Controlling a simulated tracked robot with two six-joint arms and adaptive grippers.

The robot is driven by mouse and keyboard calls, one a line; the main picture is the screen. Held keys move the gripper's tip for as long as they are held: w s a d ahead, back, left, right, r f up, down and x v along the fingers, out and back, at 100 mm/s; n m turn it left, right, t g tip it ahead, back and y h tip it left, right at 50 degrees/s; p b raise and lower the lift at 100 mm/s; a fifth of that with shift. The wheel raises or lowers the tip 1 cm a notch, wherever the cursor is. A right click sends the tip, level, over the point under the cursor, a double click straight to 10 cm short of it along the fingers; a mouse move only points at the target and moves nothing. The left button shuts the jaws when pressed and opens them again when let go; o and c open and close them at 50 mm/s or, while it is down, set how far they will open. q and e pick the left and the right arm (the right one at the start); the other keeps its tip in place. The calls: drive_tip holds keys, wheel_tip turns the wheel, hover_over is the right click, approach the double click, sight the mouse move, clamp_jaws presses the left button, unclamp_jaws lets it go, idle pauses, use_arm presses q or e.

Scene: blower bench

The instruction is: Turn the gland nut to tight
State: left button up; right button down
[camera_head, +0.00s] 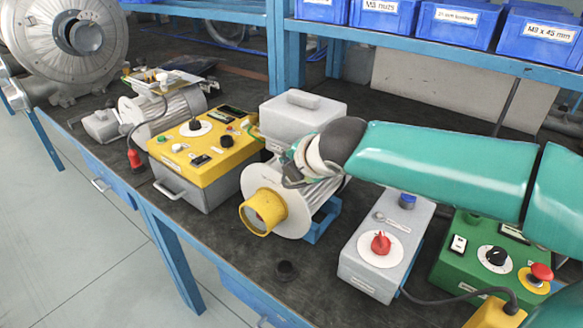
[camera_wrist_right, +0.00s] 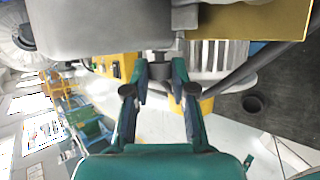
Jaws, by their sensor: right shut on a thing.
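The gland nut (camera_wrist_right: 160,70) is a small dark grey cylinder below a grey housing (camera_wrist_right: 100,28) in the right wrist view. My right gripper (camera_wrist_right: 160,78) has a finger on each side of it and is shut on it. In the head view my right arm comes in from the right, and its gripper (camera_head: 300,170) is at the side of the grey motor (camera_head: 318,200) with the yellow end ring (camera_head: 262,212). The gripper and wrist hide the nut there. The nut's tightness cannot be read. My left gripper is not in view.
A yellow-topped control box (camera_head: 205,150) stands left of the motor. A grey box with a red knob (camera_head: 380,243) and a green control box (camera_head: 490,260) stand to the right. Blue bins (camera_head: 460,22) are on the shelf behind.

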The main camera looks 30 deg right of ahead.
drive_tip(key=shift+s+d, duration=0.1)
drive_tip(key=c, duration=1)
unclamp_jaws()
drive_tip(key=shift+o, duration=0.2)
drive_tip(key=v, duration=1.2)
drive_tip(key=shift+f, duration=0.1)
